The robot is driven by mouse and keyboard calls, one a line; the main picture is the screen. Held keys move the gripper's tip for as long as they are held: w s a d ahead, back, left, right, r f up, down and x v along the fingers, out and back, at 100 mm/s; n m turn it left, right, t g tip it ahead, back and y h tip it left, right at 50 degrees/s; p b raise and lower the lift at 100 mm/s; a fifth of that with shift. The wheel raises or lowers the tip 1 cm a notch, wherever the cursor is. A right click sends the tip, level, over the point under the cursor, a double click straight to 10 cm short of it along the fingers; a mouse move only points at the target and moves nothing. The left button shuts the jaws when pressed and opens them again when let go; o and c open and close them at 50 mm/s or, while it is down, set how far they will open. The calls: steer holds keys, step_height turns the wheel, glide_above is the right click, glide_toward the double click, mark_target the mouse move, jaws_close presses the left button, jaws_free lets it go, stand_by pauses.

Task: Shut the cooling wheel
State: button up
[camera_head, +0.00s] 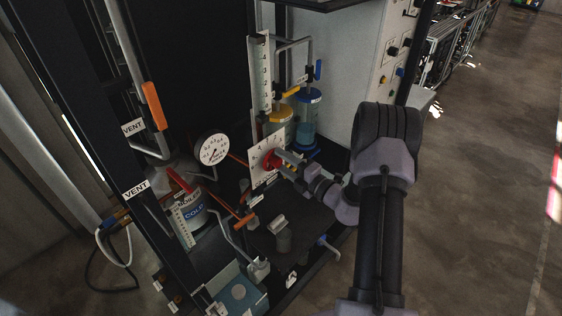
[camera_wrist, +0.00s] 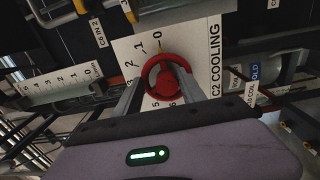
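The red cooling wheel (camera_wrist: 160,62) sits on a white plate (camera_wrist: 128,48) that reads "C2 COOLING" and has a number scale around the wheel. In the head view the red wheel (camera_head: 270,160) stands on the white plate (camera_head: 259,177) on the rig. My gripper (camera_wrist: 160,78) is at the wheel. Its two fingers are well apart, the left one by the wheel's left edge and the right one overlapping the wheel's right part. I cannot tell whether they touch it. In the head view my gripper (camera_head: 279,164) reaches the wheel from the right.
A pressure gauge (camera_head: 212,150), orange handles (camera_head: 154,106), red handle (camera_head: 180,181) and a "COLD" vessel (camera_head: 195,213) are left of the wheel. Open floor (camera_head: 480,190) lies right.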

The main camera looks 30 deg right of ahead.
steer(key=shift+w+a+r, duration=0.1)
steer(key=shift+a, duration=0.3)
steer(key=shift+f, duration=0.2)
